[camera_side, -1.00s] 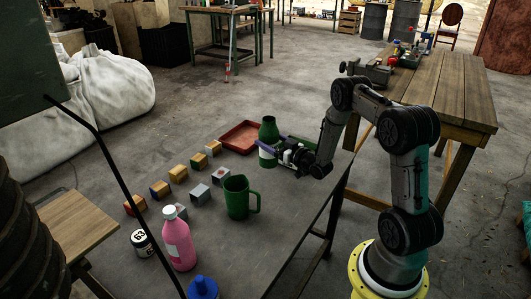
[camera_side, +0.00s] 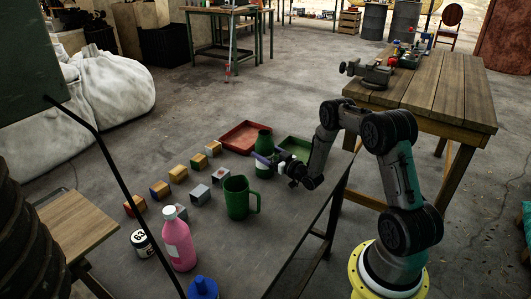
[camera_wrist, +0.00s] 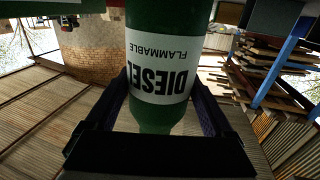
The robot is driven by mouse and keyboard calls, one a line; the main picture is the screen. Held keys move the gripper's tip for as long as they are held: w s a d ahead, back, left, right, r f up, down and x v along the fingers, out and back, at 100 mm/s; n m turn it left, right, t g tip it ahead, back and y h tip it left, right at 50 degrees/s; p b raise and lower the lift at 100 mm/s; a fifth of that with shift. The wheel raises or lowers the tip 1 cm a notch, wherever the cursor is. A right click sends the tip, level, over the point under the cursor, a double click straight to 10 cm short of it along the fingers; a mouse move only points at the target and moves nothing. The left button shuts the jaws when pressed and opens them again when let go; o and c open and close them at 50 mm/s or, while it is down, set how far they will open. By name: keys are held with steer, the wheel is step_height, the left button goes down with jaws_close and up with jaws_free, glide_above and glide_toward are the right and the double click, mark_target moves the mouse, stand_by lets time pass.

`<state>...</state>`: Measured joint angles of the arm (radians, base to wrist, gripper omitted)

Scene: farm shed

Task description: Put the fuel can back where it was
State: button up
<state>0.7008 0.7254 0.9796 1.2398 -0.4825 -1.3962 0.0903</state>
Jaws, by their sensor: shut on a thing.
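The fuel can is a green bottle (camera_side: 264,142) with a white band; in the wrist view its label (camera_wrist: 162,70) reads DIESEL FLAMMABLE, upside down. My gripper (camera_side: 266,160) is shut around its middle, and in the wrist view the dark fingers of my gripper (camera_wrist: 160,88) flank it. The can is upright in the side view, by the near right corner of the red tray (camera_side: 228,142) and left of the green tray (camera_side: 309,146). I cannot tell whether its base touches the table.
A green mug (camera_side: 238,198) stands in front of the can. Several small blocks (camera_side: 198,194) lie in rows to the left. The table's right edge (camera_side: 322,210) is close to my arm.

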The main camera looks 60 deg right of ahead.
steer(key=shift+f, duration=0.1)
steer(key=o, duration=1.5)
